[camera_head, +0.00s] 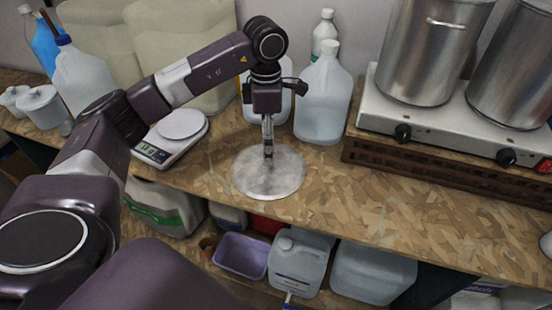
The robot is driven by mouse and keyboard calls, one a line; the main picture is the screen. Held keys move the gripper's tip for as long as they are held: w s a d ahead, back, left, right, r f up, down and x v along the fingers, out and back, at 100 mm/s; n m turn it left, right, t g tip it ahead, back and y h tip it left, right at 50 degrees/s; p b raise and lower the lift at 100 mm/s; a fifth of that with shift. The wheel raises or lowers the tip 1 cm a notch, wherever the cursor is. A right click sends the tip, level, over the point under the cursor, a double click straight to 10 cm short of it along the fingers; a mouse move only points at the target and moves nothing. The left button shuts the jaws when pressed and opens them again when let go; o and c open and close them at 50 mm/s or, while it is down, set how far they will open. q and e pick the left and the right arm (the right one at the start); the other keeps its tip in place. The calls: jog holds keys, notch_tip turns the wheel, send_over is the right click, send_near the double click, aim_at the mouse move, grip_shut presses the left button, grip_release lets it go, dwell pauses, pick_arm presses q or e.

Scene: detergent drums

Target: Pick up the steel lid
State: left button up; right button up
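The steel lid (250,181) is a round, mottled grey disc near the front edge of the wooden bench. It looks flat, and I cannot tell if it rests on the bench or is slightly above it. My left gripper (268,152) points straight down over the lid's middle. Its fingers show as one narrow column with the tips at the lid's centre. They hide any handle there, and I cannot tell whether they are closed on it. My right gripper is not in view.
Right of the lid, a white hotplate (450,124) on a wooden stand holds two steel pots (425,55). White jugs (322,100) stand behind the lid. A digital scale (170,140) is at left. Bare bench (400,205) lies right of the lid.

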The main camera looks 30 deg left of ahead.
pick_arm(q)
jog(key=f+p, duration=0.1)
jog(key=s+f+p, duration=0.1)
jog(key=f, duration=0.1)
jog(key=shift+f, duration=0.2)
jog(key=f, duration=0.1)
jog(key=f+p, duration=0.1)
jog(key=shift+w+f, duration=0.3)
jog(key=shift+f, duration=0.45)
jog(key=c, duration=1.1)
jog(key=shift+s+d, duration=0.1)
jog(key=c, duration=0.5)
grip_shut()
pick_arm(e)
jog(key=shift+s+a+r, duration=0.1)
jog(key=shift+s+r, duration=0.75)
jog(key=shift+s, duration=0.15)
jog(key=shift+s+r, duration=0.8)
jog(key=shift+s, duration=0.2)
